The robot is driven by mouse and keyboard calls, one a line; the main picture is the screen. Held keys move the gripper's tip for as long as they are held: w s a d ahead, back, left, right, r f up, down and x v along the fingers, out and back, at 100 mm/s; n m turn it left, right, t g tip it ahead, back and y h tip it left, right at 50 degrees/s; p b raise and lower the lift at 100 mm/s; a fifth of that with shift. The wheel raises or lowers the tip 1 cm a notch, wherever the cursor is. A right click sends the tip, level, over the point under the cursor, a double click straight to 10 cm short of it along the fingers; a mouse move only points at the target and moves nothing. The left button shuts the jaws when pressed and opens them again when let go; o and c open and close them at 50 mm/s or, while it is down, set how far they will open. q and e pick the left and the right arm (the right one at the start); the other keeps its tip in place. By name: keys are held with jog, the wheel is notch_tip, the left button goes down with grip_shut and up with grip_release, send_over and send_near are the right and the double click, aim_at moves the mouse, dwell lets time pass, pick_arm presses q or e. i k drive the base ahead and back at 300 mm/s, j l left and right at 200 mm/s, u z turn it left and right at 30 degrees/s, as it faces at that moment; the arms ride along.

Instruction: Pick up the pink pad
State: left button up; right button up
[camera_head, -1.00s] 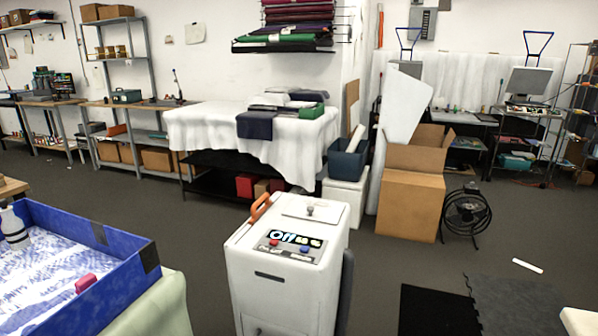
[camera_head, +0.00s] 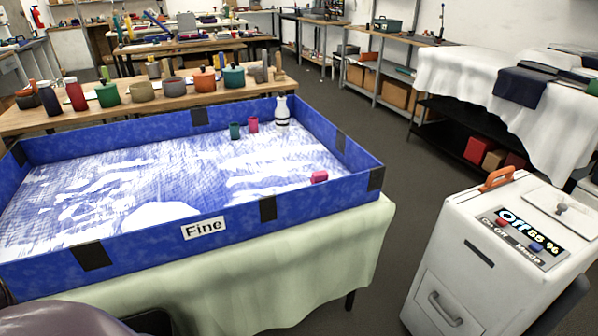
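The pink pad (camera_head: 319,177) is a small block lying inside the blue-walled tray (camera_head: 290,201), near its right front corner. A second pinkish-red item (camera_head: 253,125) stands farther back in the tray, beside a dark green one (camera_head: 234,131). A white bottle with a dark band (camera_head: 282,112) stands upright at the back right of the tray. Neither of my grippers shows in the head view.
The tray rests on a cloth-covered table (camera_head: 340,250) and bears a "Fine" label (camera_head: 204,228). A white cabinet with a control panel (camera_head: 480,260) stands to the right. Dark floor (camera_head: 400,180) lies between them. A wooden table with pots (camera_head: 130,112) stands behind.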

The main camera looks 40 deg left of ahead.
aim_at(318, 177)
jog(key=u, duration=0.95)
